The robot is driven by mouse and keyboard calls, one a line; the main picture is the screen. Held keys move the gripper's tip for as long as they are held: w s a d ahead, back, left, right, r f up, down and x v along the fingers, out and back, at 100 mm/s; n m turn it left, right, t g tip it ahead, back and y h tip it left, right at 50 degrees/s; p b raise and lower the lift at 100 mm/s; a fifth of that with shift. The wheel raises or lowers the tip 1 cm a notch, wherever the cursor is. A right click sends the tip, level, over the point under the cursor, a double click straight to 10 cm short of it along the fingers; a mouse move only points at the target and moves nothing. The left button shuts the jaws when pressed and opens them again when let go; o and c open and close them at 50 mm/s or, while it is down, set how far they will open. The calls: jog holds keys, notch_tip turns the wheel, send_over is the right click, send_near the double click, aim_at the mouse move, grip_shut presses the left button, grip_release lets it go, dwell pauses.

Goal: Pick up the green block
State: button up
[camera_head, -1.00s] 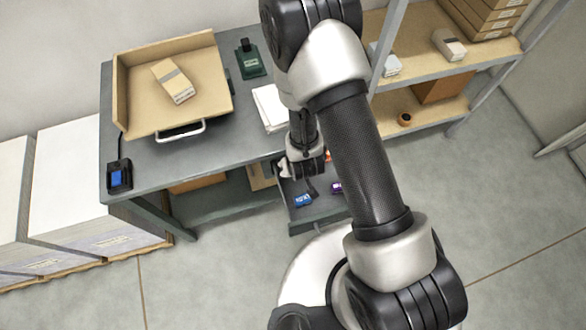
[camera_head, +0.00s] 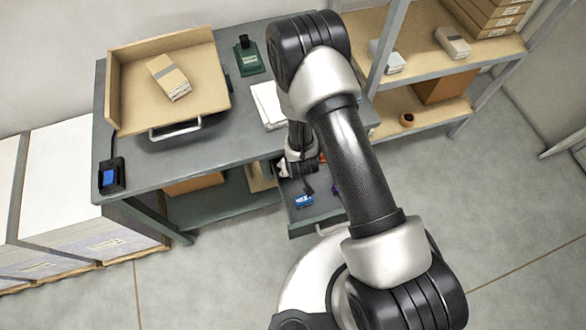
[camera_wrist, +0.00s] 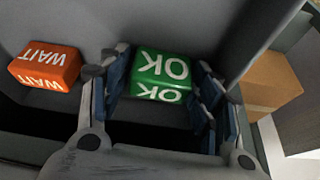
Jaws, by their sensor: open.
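The green block (camera_wrist: 161,75) with white "OK" lettering lies in the grey drawer, seen in the wrist view. My gripper (camera_wrist: 158,95) is open, with one blue-padded finger on each side of the green block. I cannot tell whether the pads touch it. In the head view my gripper (camera_head: 300,175) is down over the open drawer (camera_head: 312,212) under the table's edge, and the green block is hidden there.
An orange "WAIT" block (camera_wrist: 45,67) lies left of the left finger. The drawer wall (camera_wrist: 250,35) rises close to the right finger.

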jog(key=c, duration=0.8)
